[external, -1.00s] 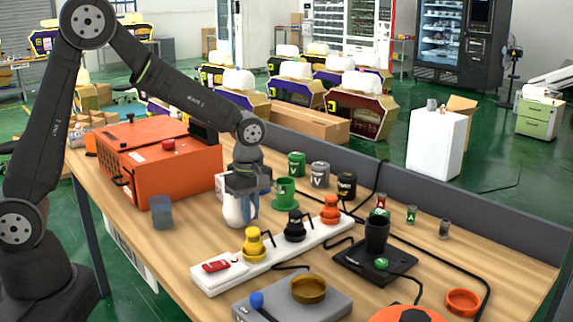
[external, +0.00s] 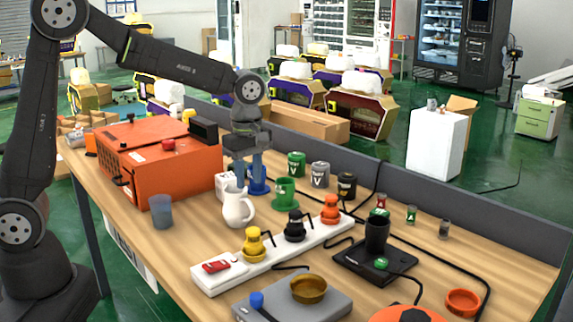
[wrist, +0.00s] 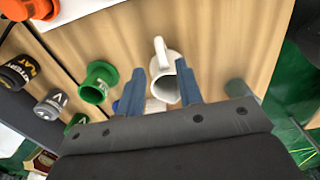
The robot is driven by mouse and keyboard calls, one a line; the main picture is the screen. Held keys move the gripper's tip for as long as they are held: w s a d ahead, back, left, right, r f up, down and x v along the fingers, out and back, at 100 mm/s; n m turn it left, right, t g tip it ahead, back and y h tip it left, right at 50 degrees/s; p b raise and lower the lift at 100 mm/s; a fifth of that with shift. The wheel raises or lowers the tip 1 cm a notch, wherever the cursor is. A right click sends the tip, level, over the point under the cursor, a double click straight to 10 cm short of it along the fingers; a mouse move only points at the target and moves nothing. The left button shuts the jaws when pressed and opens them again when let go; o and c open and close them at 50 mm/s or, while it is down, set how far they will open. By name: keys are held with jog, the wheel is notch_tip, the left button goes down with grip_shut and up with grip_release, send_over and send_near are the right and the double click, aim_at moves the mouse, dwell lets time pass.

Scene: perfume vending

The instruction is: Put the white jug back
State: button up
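The white jug (external: 235,208) stands upright on the wooden table, in front of the orange box and left of the green cup. Its handle faces right in the external view. In the wrist view the jug (wrist: 166,72) shows just beyond the fingertips, with its mouth toward me. My gripper (external: 249,172) is raised behind and above the jug, apart from it. Its two blue fingers (wrist: 158,85) are spread with nothing held between them.
A blue holder (external: 258,187) and a small white box (external: 224,182) are behind the jug. The green cup (external: 286,191) is to its right. A white strip (external: 275,252) with coloured knobs lies in front. A blue-grey cup (external: 161,212) stands at left, by the orange box (external: 165,170).

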aim_at(250, 202)
jog(key=shift+r, duration=1.35)
jog(key=shift+f, duration=4.3)
